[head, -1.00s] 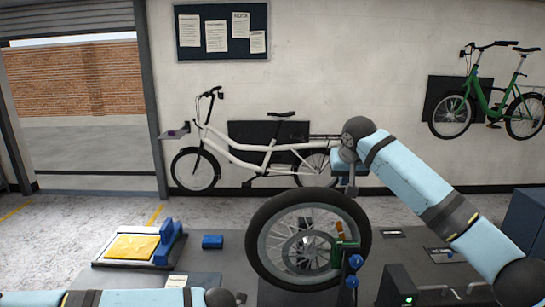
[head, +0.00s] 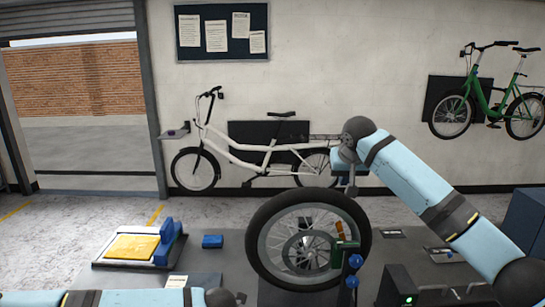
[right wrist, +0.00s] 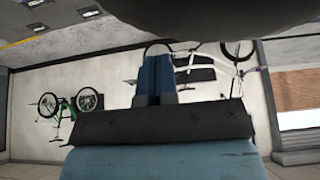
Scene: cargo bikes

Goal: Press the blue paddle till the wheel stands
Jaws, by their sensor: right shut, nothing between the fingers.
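A spoked bicycle wheel (head: 262,240) with a black tyre stands upright over the grey bench. Its spokes and inner disc show. A green part with an orange piece sits at its right side. Two blue rounded parts (head: 354,262) are beside it; I cannot tell for sure whether one is the blue paddle. A larger blue block (head: 168,243) stands by a yellow pad (head: 131,247) on a tray at the left. My right gripper (head: 350,188) is shut and empty near the wheel's upper right edge; its blue fingers (right wrist: 155,78) are together in the wrist view. My left gripper is out of view.
A small blue block (head: 212,241) lies on the bench left of the wheel. A black box with a green light (head: 408,300) is at the bottom right. A white cargo bike (head: 250,150) and a green bike (head: 490,100) are at the back wall.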

